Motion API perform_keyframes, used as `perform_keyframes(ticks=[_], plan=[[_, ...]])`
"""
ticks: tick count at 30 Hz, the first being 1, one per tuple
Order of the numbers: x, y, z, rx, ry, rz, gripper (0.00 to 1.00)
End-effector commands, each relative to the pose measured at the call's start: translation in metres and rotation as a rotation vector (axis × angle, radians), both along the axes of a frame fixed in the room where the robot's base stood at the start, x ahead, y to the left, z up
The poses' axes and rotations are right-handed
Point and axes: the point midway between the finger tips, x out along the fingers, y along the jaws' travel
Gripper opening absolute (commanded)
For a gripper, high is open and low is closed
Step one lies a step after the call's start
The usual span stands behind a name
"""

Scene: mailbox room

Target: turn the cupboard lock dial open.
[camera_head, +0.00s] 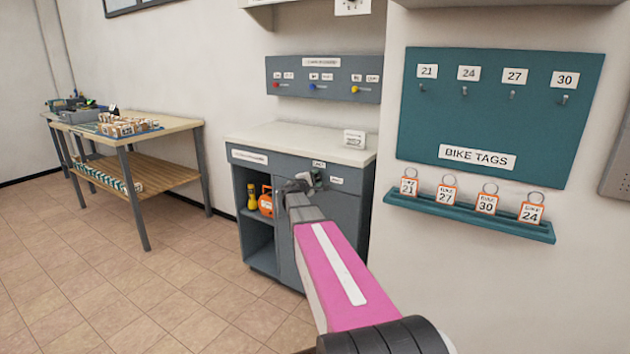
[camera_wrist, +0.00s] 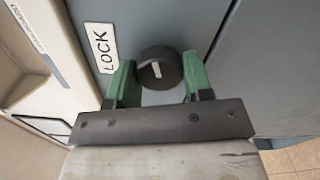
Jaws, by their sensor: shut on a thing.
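The lock dial (camera_wrist: 158,66) is a round black knob with a pale pointer mark, on the grey cupboard door. A white label reading LOCK (camera_wrist: 100,48) is beside it in the wrist view. My gripper (camera_wrist: 158,80) has its two green fingers on either side of the dial, shut on it. In the head view my gripper (camera_head: 310,180) reaches the upper part of the cupboard door (camera_head: 290,255), under the counter. The dial is hidden there behind my gripper and arm.
The cupboard's left side has open shelves with a yellow item (camera_head: 252,196) and an orange item (camera_head: 266,201). A small white sign (camera_head: 354,139) stands on the countertop (camera_head: 290,140). The teal tag rail (camera_head: 470,218) is to the right. The floor at left is clear.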

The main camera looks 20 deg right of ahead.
Motion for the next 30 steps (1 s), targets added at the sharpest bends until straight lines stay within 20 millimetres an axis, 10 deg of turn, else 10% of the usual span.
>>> perform_keyframes(ticks=[30], plan=[[-0.0013,0.0002,-0.0001,0.205,-0.259,-0.002,0.23]])
